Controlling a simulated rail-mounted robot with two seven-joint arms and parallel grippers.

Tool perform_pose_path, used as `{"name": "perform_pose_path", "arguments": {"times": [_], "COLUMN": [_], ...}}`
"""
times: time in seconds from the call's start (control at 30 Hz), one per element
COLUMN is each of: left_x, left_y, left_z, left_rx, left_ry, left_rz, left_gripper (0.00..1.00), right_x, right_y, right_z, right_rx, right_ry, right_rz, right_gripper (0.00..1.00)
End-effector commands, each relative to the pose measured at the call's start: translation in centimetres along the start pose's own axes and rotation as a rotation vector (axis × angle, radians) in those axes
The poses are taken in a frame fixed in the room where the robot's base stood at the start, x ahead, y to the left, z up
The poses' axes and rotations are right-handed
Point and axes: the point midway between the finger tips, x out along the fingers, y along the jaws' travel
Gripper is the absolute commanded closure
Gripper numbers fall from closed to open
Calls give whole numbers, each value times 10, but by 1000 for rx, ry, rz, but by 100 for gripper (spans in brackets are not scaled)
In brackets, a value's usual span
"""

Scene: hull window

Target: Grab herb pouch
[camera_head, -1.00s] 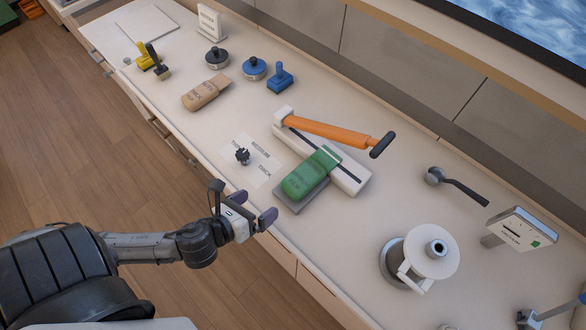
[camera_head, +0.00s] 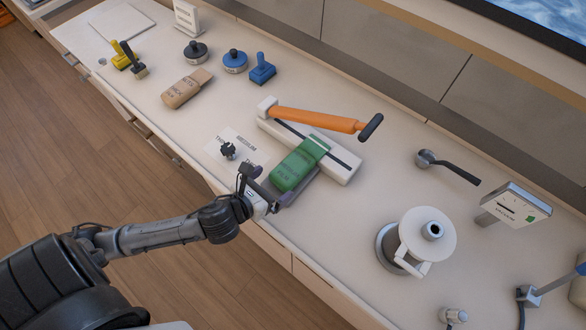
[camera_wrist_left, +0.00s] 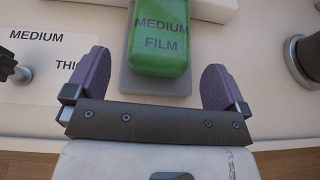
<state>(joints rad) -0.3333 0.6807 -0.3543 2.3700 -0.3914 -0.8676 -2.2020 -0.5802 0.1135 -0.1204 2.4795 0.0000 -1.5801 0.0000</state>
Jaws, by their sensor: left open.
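The green pouch (camera_head: 299,164) lies on a grey plate at the near side of the white sealer (camera_head: 340,165), its far end by the sealer's bar. In the left wrist view the green pouch (camera_wrist_left: 160,35) reads "MEDIUM FILM"; its far end is cut off by the frame. My left gripper (camera_head: 268,187) is open and empty at the near end of the pouch. In the wrist view its two purple fingers (camera_wrist_left: 156,70) stand apart, to either side of the pouch's near end, with the pouch just ahead of them. My right gripper is not in view.
The sealer's orange lever (camera_head: 315,120) rises above it. A marked card with a black knob (camera_head: 228,150) lies left of the pouch. A tan pouch (camera_head: 186,89) lies farther back left.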

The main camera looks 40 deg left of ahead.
Motion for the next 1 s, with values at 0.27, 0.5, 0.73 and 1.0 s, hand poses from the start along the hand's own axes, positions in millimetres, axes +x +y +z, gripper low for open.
{"name": "perform_pose_path", "arguments": {"times": [0.27, 0.5, 0.73, 1.0], "left_x": [21, 49, 55, 55], "left_y": [-1, -1, -1, -1], "left_z": [-1, -1, -1, -1], "left_rx": [-3, -1, 0, 0], "left_ry": [-1, -1, 1, 1], "left_rz": [2, 1, 0, 0], "left_gripper": [0, 0, 0, 12], "right_x": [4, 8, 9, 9], "right_y": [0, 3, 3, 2], "right_z": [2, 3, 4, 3], "right_rx": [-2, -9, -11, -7], "right_ry": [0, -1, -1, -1], "right_rz": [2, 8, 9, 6], "right_gripper": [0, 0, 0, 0]}}
